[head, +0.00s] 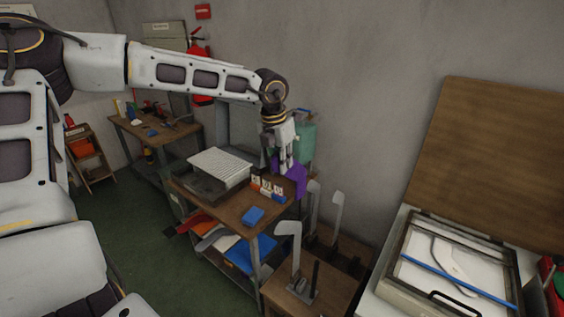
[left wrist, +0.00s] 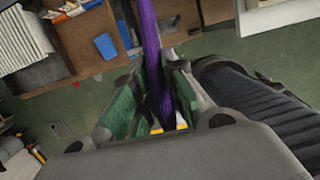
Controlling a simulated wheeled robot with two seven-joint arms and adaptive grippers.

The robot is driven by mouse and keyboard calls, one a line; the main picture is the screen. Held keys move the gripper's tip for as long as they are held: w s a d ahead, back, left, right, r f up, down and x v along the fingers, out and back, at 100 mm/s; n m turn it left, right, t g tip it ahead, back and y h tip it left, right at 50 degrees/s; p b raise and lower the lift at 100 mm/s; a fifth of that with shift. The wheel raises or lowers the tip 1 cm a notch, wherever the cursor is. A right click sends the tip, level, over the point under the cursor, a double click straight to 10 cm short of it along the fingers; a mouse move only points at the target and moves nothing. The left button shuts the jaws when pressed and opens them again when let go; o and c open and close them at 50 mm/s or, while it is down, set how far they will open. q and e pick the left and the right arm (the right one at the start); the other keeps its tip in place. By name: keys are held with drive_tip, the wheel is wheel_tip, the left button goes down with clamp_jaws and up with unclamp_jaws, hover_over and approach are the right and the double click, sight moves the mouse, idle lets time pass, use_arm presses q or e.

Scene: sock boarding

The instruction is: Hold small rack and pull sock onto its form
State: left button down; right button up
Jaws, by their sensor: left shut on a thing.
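My left gripper (head: 286,166) is shut on a purple sock (head: 294,180), which hangs from its fingers at the right end of the wooden table. In the left wrist view the purple sock (left wrist: 151,50) runs as a narrow strip between the green finger pads (left wrist: 155,108). A small rack with a light grey foot-shaped form (head: 289,240) stands on a low wooden table in front. More grey forms (head: 338,208) stand upright behind it. The sock is apart from the front form. My right gripper is not in view.
A wooden table (head: 228,208) carries a white ribbed tray (head: 220,168), small cards (head: 266,186) and a blue block (head: 253,215). Folded coloured cloths (head: 245,256) lie on its lower shelf. A framed press (head: 452,262) with a raised wooden lid (head: 490,165) stands at right. Green floor (head: 130,235) is open at left.

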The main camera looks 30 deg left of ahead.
sight(291, 177)
use_arm(q)
drive_tip(key=x, duration=0.2)
drive_tip(key=s+b+x, duration=0.1)
drive_tip(key=x, duration=0.1)
drive_tip(key=shift+w+f, duration=0.15)
drive_tip(key=shift+f, duration=0.2)
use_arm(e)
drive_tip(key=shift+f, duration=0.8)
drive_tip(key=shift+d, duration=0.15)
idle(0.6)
